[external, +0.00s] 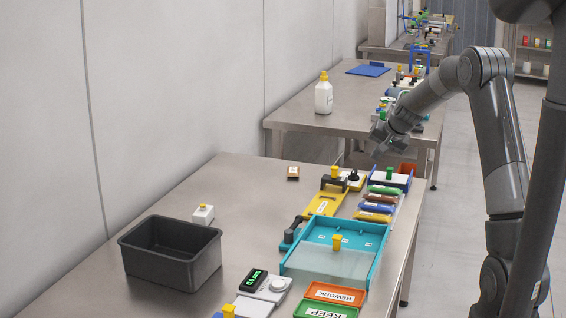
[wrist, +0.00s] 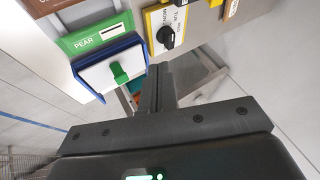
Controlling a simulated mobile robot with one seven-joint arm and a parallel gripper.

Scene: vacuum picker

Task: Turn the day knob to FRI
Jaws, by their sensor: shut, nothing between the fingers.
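The day knob (wrist: 165,38) is a small black dial on a white plate with a yellow edge, near the top of the wrist view. Lettering around it is too small and tilted to read surely, so its setting cannot be told. In the external view the dark knob (external: 353,174) sits near the far right edge of the near table. My gripper (external: 380,146) is shut and empty, raised over the table's far right corner. In the wrist view its fingers (wrist: 158,75) are together, apart from the knob, which lies just beyond the tips.
A blue-rimmed box with a white lid (wrist: 96,74) and green handle (wrist: 118,73) is left of the fingers. A green PEAR packet (wrist: 92,36) lies beside it. A yellow fixture (external: 326,203) stands close to the knob. A grey bin (external: 170,277) is at the near left.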

